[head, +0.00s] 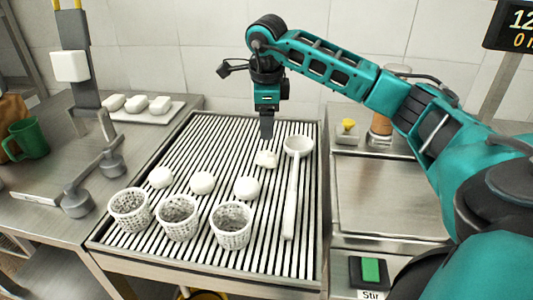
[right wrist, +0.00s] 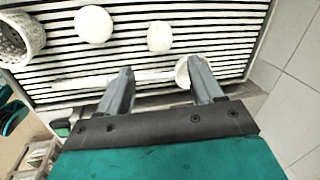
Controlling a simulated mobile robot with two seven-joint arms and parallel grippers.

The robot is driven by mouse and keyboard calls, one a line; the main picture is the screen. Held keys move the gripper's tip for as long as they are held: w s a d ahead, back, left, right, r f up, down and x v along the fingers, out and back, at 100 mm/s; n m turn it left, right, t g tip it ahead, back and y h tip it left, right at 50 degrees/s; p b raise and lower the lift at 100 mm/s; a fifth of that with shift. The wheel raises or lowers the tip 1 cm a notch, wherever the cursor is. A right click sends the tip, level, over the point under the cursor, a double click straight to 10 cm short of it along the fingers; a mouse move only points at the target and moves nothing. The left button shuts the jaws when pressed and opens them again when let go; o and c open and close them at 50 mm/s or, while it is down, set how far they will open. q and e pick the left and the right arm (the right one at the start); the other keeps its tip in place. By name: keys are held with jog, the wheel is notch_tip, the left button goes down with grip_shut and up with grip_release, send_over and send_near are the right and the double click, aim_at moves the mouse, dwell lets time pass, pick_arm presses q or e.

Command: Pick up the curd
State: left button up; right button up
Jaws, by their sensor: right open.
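A small irregular white curd (head: 266,158) lies on the slatted drain rack, just left of the ladle's bowl. It also shows in the right wrist view (right wrist: 160,37), beyond the fingertips. Three rounder white lumps, one of them at the right of their row (head: 247,187), lie nearer the front; that one also shows in the right wrist view (right wrist: 93,24). My right gripper (head: 267,132) points down above the rack, behind the curd in the head view. Its fingers (right wrist: 160,66) are apart with nothing held between them. My left gripper is not in view.
A white ladle (head: 290,205) lies lengthwise on the rack (head: 215,140), close to the curd. Three perforated baskets (head: 231,226) stand along the front. A tray of white blocks (head: 150,112) and a green mug (head: 28,138) are left. A steel surface (head: 385,190) is right.

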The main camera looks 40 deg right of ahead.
send_over(267, 153)
jog(key=s+a, duration=0.1)
notch_tip(267, 153, down, 6)
jog(key=shift+s, duration=0.1)
jog(key=shift+w+d+f, duration=0.2)
jog(key=shift+f, duration=0.85)
jog(key=shift+w+d+f, duration=0.15)
jog(key=shift+f, duration=0.85)
jog(key=shift+w+d+f, duration=0.2)
jog(key=shift+f, duration=0.85)
jog(key=c, duration=0.8)
jog(key=shift+r, duration=0.15)
jog(key=shift+r, duration=0.65)
notch_tip(267, 153, up, 19)
jog(key=shift+f+p, duration=0.2)
jog(key=shift+p, duration=0.4)
